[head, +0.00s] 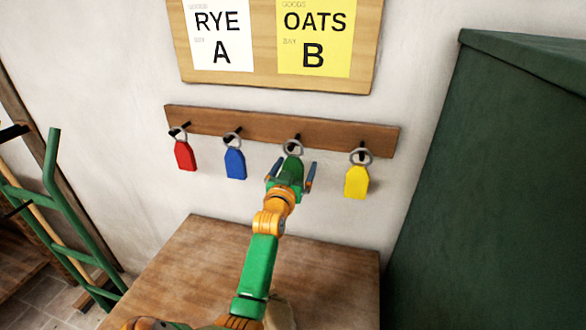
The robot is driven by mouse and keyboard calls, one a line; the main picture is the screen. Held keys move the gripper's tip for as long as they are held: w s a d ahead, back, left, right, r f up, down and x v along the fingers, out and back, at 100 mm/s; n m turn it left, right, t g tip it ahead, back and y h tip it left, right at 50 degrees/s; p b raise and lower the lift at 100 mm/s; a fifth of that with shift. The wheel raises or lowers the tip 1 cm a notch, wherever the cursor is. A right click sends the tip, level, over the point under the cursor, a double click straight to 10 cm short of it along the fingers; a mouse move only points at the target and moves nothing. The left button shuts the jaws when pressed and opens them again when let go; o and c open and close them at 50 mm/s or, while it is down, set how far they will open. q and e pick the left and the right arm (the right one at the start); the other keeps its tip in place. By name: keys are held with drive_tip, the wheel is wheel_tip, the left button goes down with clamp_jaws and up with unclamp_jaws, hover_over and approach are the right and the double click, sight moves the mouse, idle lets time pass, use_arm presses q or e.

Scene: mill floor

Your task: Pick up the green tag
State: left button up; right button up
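The green tag (293,162) hangs by its metal ring from the third peg of a wooden rail (330,134) on the wall. My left gripper (293,170) is up at the tag, with its fingers apart, one on each side. I see no finger clearly touching the tag. The tag's lower part is hard to tell from the green gripper body. My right gripper is not in view.
A red tag (185,156), a blue tag (235,164) and a yellow tag (356,183) hang from the other pegs. A wooden table (190,265) stands below, a dark green cabinet (480,190) at right, a green hand truck (55,190) at left.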

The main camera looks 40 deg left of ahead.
use_arm(q)
drive_tip(key=shift+w+a, duration=0.15)
drive_tip(key=shift+w, duration=0.05)
drive_tip(key=c, duration=1.4)
drive_tip(key=shift+r, duration=0.15)
